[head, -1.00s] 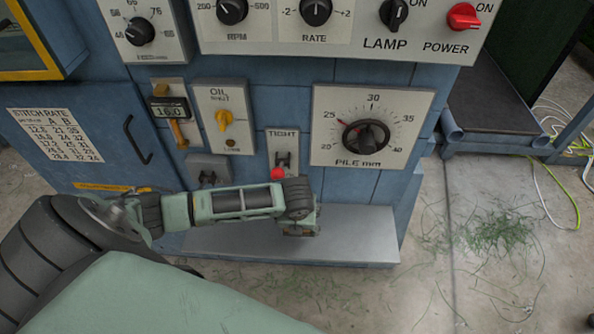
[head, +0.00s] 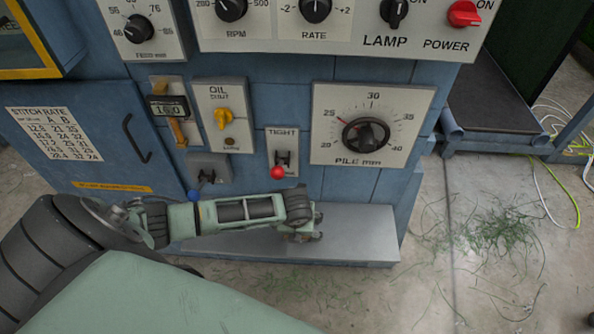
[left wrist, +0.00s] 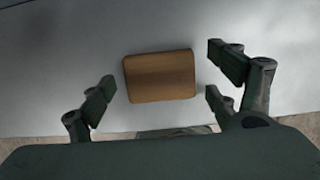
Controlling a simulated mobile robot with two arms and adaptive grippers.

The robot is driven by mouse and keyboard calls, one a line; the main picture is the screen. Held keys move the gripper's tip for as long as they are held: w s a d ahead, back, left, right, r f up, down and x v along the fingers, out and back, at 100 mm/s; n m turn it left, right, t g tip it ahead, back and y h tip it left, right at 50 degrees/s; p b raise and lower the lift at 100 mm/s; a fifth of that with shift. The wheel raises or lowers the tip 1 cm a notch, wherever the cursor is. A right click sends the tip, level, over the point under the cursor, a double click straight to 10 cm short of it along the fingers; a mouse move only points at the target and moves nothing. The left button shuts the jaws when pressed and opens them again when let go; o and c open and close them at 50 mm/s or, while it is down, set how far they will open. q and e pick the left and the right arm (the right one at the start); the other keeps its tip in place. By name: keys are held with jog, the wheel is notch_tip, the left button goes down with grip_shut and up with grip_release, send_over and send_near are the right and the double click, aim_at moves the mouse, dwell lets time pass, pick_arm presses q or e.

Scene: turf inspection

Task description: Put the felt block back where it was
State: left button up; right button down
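A brown block with rounded corners (left wrist: 160,76), probably the felt block, lies on the grey metal ledge (head: 365,240) at the foot of the blue machine. My left gripper (head: 302,235) is over the ledge. In the left wrist view my left gripper (left wrist: 159,80) is open, with fingers on both sides of the block and gaps between them and it. I cannot tell how high the fingers are above the ledge. In the head view the block is hidden by the gripper. My right gripper is not in view.
The machine front carries a red-knobbed lever (head: 278,172), a blue-knobbed lever (head: 194,196), a pile dial (head: 366,135), an oil switch (head: 223,118) and a small digital gauge (head: 168,108). Green turf clippings (head: 500,230) lie on the floor at the right.

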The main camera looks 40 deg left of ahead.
pick_arm(q)
jog(key=shift+r, duration=0.5)
jog(key=p+v, duration=0.1)
jog(key=v, duration=1)
jog(key=shift+r+p, duration=0.15)
jog(key=shift+p, duration=0.2)
jog(key=shift+s+d, duration=0.1)
